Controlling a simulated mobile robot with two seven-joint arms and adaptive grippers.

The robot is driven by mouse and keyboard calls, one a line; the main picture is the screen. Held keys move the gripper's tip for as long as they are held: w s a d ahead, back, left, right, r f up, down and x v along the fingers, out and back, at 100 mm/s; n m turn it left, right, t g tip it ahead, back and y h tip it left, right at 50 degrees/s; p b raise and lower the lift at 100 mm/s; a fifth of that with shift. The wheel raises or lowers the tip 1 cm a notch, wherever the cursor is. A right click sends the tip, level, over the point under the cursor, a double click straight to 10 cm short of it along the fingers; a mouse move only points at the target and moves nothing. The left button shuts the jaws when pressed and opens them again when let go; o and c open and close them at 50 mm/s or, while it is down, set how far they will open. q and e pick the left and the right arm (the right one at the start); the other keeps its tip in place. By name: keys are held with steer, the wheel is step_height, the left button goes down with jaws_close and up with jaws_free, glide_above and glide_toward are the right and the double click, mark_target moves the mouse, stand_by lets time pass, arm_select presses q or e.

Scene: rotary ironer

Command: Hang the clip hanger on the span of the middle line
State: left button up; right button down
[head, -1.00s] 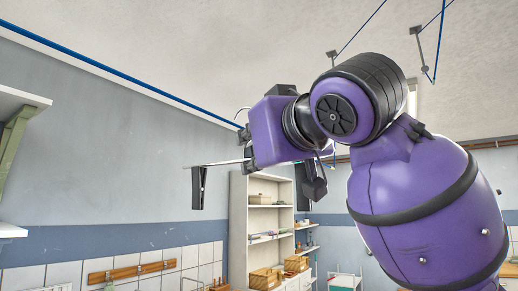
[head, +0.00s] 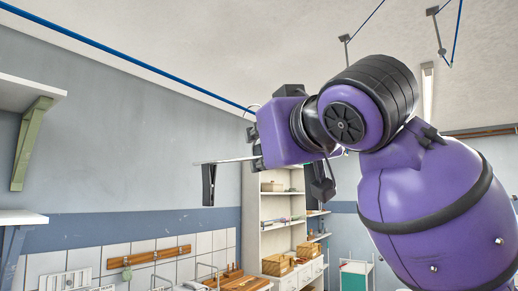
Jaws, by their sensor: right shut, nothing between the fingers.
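The clip hanger shows as a thin pale bar (head: 222,161) with a black clip (head: 209,185) hanging at its left end and another black clip (head: 321,186) at the right. Its middle is hidden behind my right gripper (head: 253,140). The gripper is shut, seen from behind, with its fingertips beside the hanger. A thin hook (head: 249,108) rises above it and overlaps a blue line (head: 130,54) in the picture. I cannot tell whether the hook rests on the line. The line runs from the upper left to behind the gripper. My left gripper is not in view.
Wall shelves (head: 28,88) on green brackets stand at the left. A white shelf unit (head: 252,215) with wooden boxes (head: 278,264) stands behind the gripper. Free air lies left of the hanger.

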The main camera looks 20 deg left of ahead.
steer(key=shift+f, duration=0.35)
steer(key=c, duration=1.9)
jaws_free()
steer(key=shift+o, duration=0.2)
steer(key=v, duration=1.2)
